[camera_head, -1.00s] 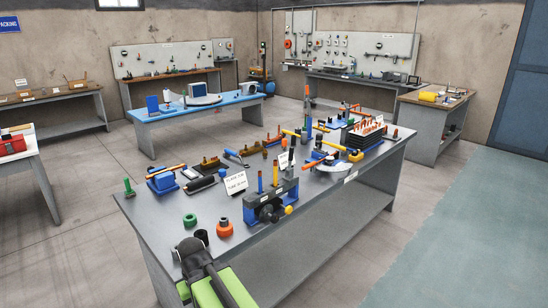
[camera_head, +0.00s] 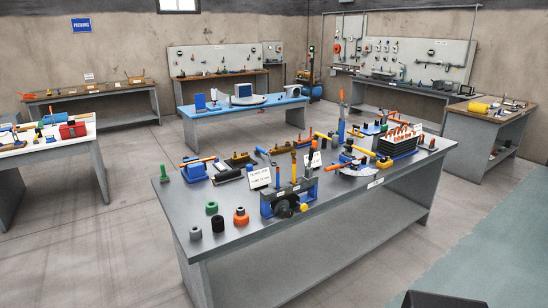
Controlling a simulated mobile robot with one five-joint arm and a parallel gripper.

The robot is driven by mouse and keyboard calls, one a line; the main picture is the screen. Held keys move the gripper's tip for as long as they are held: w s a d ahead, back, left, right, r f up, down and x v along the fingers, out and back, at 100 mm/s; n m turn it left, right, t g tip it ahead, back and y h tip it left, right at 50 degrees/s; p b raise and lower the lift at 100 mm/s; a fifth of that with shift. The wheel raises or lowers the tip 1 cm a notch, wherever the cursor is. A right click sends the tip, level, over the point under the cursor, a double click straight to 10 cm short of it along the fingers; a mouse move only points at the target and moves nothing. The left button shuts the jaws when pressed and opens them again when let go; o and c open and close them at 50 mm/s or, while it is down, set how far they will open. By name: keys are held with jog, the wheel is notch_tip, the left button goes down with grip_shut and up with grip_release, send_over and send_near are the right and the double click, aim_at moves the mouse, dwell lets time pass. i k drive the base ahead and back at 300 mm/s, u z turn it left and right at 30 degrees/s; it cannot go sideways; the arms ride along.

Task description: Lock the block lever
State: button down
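A dark grey block device with blue end parts (camera_head: 267,203) stands near the front edge of the grey workbench. A round black knob (camera_head: 284,209) and a small yellow knob (camera_head: 304,207) are on its front. Upright yellow and orange handles (camera_head: 293,166) rise behind or from its top. Which part is the block lever, and whether it is locked, I cannot tell at this size. My gripper is not in view; nothing visible touches the device.
The grey workbench (camera_head: 231,233) also holds black, green and orange cylinders (camera_head: 240,216), a white card (camera_head: 259,178) and several tools. A dark shape (camera_head: 440,300) shows at the bottom right. Clear floor lies left of the bench (camera_head: 100,240).

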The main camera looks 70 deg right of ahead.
aim_at(311, 156)
jog(key=u, duration=0.15)
jog(key=k, duration=1.7)
jog(key=z, duration=0.55)
jog(key=i, duration=0.4)
jog(key=u, duration=0.15)
